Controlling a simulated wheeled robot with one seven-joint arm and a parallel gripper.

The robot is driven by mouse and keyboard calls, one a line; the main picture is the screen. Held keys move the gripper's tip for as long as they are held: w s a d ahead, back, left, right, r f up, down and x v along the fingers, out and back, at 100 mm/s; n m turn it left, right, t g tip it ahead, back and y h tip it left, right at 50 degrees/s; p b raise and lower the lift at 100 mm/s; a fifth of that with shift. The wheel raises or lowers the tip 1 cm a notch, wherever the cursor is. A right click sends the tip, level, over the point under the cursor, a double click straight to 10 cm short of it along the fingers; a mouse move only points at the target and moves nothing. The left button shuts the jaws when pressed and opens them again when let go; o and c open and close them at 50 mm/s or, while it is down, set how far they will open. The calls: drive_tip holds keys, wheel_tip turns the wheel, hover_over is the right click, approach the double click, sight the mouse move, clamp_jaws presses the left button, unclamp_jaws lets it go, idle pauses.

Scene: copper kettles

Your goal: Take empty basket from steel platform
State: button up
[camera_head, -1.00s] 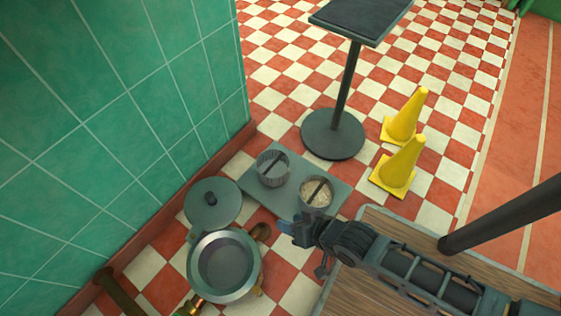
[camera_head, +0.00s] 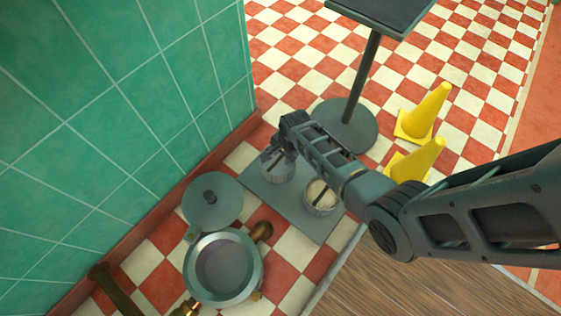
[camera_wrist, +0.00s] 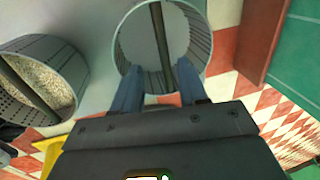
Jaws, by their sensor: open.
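The empty basket (camera_head: 278,174) is a round perforated metal basket with a dark bar handle across its top. It stands on the steel platform (camera_head: 315,228) and is partly hidden by my gripper in the head view. My gripper (camera_head: 277,154) is open, directly above it. In the wrist view, the blue fingers of my gripper (camera_wrist: 158,66) reach over the mouth of the empty basket (camera_wrist: 199,40), one on each side of its handle (camera_wrist: 160,35). I cannot tell whether they touch the handle.
A second basket (camera_head: 320,197) with pale grainy contents stands beside it on the platform. A lidless steel pot (camera_head: 223,266) and a round lid (camera_head: 212,200) lie at left, near the green wall (camera_head: 110,110). A pedestal table's base (camera_head: 357,132) and yellow cones (camera_head: 425,112) are behind.

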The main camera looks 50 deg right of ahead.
sight(279, 158)
drive_tip(key=shift+w+f+b, duration=0.35)
drive_tip(key=shift+f+b, duration=0.55)
drive_tip(key=shift+f, duration=0.3)
drive_tip(key=shift+w+f+b, duration=0.35)
drive_tip(key=shift+f+b, duration=0.5)
drive_tip(key=shift+f, duration=0.35)
drive_tip(key=shift+w+f+b, duration=0.35)
drive_tip(key=shift+f+b, duration=0.55)
drive_tip(key=shift+f, duration=0.3)
clamp_jaws()
drive_tip(key=shift+r, duration=0.1)
